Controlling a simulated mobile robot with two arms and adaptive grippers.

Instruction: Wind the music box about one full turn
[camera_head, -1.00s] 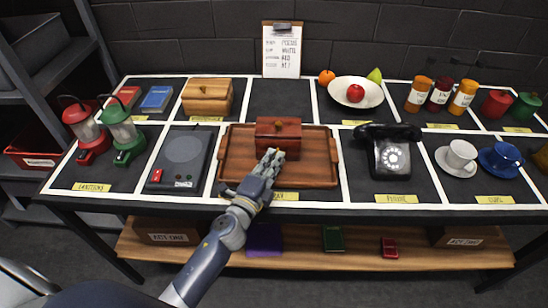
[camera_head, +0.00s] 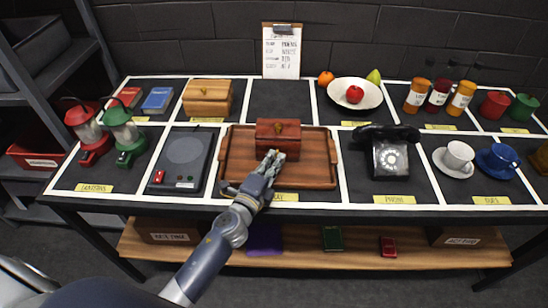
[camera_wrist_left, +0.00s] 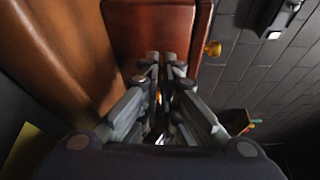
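My left gripper (camera_head: 273,157) is at the front face of the box. In the left wrist view the left gripper (camera_wrist_left: 166,62) has its fingers close together, with a small brass-coloured piece (camera_wrist_left: 158,97), seemingly the winding key, between them. The fingers mostly hide it. My right gripper is not in view.
A light wooden box (camera_head: 207,98) is behind the tray at left. A grey device (camera_head: 183,150) is left of the tray and a black telephone (camera_head: 390,155) right of it. A fruit bowl (camera_head: 338,92) is behind. The compartment behind the box is bare.

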